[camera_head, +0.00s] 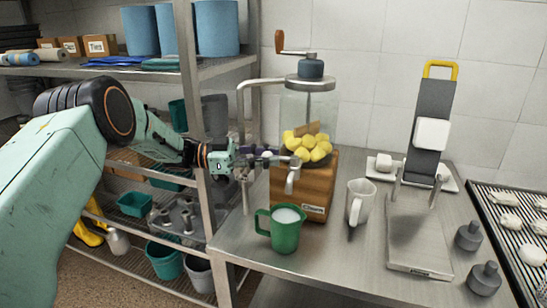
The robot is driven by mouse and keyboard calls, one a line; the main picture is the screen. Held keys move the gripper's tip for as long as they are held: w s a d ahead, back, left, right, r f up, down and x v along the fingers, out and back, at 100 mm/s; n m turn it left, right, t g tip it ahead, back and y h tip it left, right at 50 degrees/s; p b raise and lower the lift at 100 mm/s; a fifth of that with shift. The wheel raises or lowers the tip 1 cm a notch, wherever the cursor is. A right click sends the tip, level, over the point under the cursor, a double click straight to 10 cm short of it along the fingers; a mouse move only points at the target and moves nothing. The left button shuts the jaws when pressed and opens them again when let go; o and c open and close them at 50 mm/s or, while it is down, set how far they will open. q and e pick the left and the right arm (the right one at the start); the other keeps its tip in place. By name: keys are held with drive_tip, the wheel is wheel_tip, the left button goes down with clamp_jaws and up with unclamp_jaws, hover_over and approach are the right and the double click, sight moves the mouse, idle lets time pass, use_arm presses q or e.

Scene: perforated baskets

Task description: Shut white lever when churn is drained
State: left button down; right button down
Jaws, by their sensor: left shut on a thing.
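The churn (309,112) is a clear jar with yellow lumps (308,147) inside, on a wooden base (316,188). A metal spout (291,179) points down at its front. My left gripper (262,156) reaches in from the left and is shut on the white lever (267,154) beside the jar's lower left. The fingers hide much of the lever, so its exact angle is unclear. No liquid is clearly visible among the lumps. A green jug (285,235) with white liquid (287,215) stands below the spout. My right gripper is out of view.
A metal plate (418,236), grey weights (468,236) and a dark stand with a yellow handle (440,68) are farther right. A shelf post (190,90) rises close behind my left arm.

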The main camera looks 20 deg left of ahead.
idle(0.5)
use_arm(q)
drive_tip(key=c, duration=1.1)
unclamp_jaws()
drive_tip(key=shift+o, duration=0.2)
drive_tip(key=v, duration=1.2)
drive_tip(key=shift+c, duration=0.3)
